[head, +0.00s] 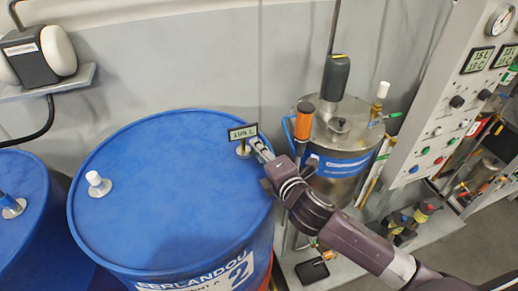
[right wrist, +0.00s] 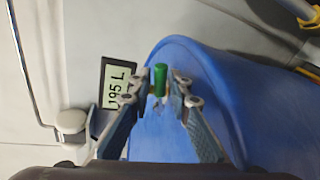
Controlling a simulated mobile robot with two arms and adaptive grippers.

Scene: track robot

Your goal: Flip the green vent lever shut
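The green vent lever (right wrist: 160,80) shows in the right wrist view as a short green cylinder at the rim of the blue drum. In the head view I cannot make it out near the gripper. My right gripper (head: 258,148) reaches the right part of the blue drum's top (head: 170,190), beside a small display on a white fitting. In the right wrist view the right gripper (right wrist: 159,84) is open, with one finger on each side of the green lever and small gaps between. My left gripper is in neither view.
The display (head: 242,132), reading about 195 L, stands close to the right fingers. A steel tank (head: 342,140) with a blue band stands to the right. A control panel (head: 440,110) is farther right. Another blue drum (head: 25,240) is at the left.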

